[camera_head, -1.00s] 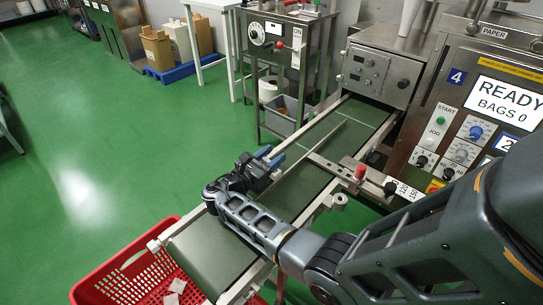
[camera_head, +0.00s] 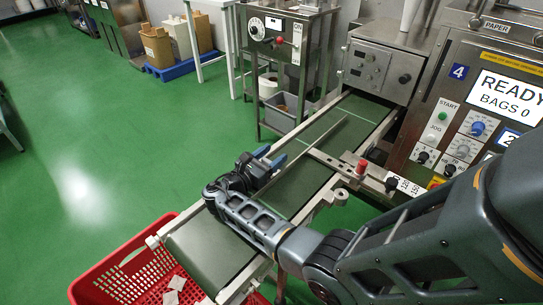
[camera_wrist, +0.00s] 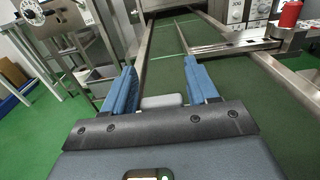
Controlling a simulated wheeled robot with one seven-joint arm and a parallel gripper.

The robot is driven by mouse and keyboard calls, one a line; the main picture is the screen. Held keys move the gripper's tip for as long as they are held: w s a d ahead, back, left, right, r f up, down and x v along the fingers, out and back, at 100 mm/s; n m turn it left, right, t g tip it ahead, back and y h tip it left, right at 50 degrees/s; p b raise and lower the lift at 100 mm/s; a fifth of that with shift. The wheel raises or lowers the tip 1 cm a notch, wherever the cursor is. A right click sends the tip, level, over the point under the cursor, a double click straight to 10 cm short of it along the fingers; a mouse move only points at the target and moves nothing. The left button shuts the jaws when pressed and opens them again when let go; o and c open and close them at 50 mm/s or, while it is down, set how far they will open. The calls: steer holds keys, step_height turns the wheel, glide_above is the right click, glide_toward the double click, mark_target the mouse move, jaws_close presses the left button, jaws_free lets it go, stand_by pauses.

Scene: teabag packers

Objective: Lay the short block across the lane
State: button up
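The lane is a dark green belt (camera_head: 206,251) between pale metal rails, running from the lower left up to a grey metal box; it also shows in the wrist view (camera_wrist: 232,93). My gripper (camera_head: 272,156) is over the lane's left rail, beside the middle of the belt. In the wrist view its two blue fingers (camera_wrist: 160,70) stand apart, with rail and green visible between their tips. A pale grey piece (camera_wrist: 163,101) shows between the fingers close to the palm; I cannot tell whether it is the short block or whether the fingers touch it.
A metal crossbar (camera_head: 330,164) with a red knob (camera_head: 361,166) spans part of the lane from the right. A thin bar (camera_head: 326,133) slants along the belt beyond it. A red crate (camera_head: 98,277) stands under the lane's near end. The machine panel (camera_head: 465,125) stands at right.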

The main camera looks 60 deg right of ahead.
steer(key=shift+o, duration=1.4)
steer(key=shift+f, duration=0.1)
steer(key=shift+v, duration=3.9)
